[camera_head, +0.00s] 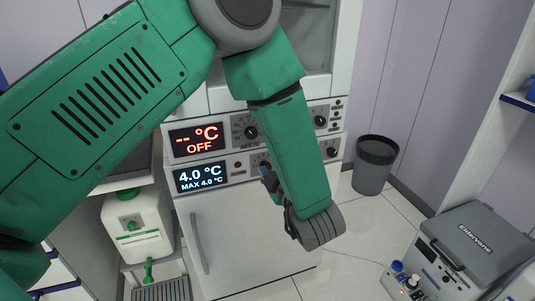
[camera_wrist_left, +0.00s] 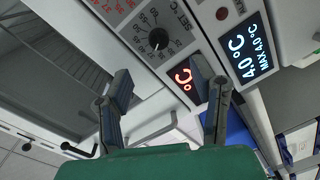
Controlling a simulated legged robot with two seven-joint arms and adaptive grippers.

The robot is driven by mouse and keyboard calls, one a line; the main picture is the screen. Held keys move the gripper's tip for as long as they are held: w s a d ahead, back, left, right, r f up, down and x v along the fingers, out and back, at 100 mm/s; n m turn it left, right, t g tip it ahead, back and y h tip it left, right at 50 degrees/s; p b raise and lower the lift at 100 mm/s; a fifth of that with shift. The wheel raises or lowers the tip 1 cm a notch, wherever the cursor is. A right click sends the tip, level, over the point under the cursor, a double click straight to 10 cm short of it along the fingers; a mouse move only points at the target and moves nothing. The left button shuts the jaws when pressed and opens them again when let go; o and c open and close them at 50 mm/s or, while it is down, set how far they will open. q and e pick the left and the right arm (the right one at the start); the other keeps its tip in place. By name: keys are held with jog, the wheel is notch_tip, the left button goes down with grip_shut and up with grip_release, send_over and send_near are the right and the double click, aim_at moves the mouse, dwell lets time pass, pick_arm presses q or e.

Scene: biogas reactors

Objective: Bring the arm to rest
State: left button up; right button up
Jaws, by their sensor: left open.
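My left arm, green, comes in from the left in the head view, bends at the top and hangs down in front of an appliance with control panels. My left gripper (camera_head: 268,180) is mostly hidden behind the forearm there; only small dark parts show. In the left wrist view its two dark fingers (camera_wrist_left: 161,80) stand apart, with nothing between them. Behind them are the panel's dial (camera_wrist_left: 157,39) and red-lit display (camera_wrist_left: 186,79). I cannot tell how far the fingers are from the panel. My right gripper is in neither view.
The upper display (camera_head: 197,140) reads OFF, the lower one (camera_head: 201,176) 4.0 °C. A white canister (camera_head: 137,230) stands left of the appliance. A dark bin (camera_head: 375,165) and a grey lidded device (camera_head: 470,250) are at right. Some tiled floor between them is clear.

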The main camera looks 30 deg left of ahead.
pick_arm(q)
jog(key=shift+a, duration=0.1)
dwell(0.3)
jog(key=s+f+m+g+h, duration=0.1)
jog(key=s+f+m+h, duration=0.2)
jog(key=f+m+h, duration=0.35)
jog(key=s+f+m+h, duration=0.35)
jog(key=f+m, duration=0.35)
jog(key=f, duration=0.5)
jog(key=s+f+m+g+h, duration=0.1)
jog(key=s+f+m+g, duration=0.3)
jog(key=s, duration=0.8)
jog(key=s+f+m+g+h, duration=0.2)
jog(key=s+f+m+g, duration=0.3)
jog(key=s, duration=0.8)
jog(key=shift+s+a+f+m+h, duration=0.15)
jog(key=shift+a+f+m+h, duration=0.15)
jog(key=shift+m, duration=0.15)
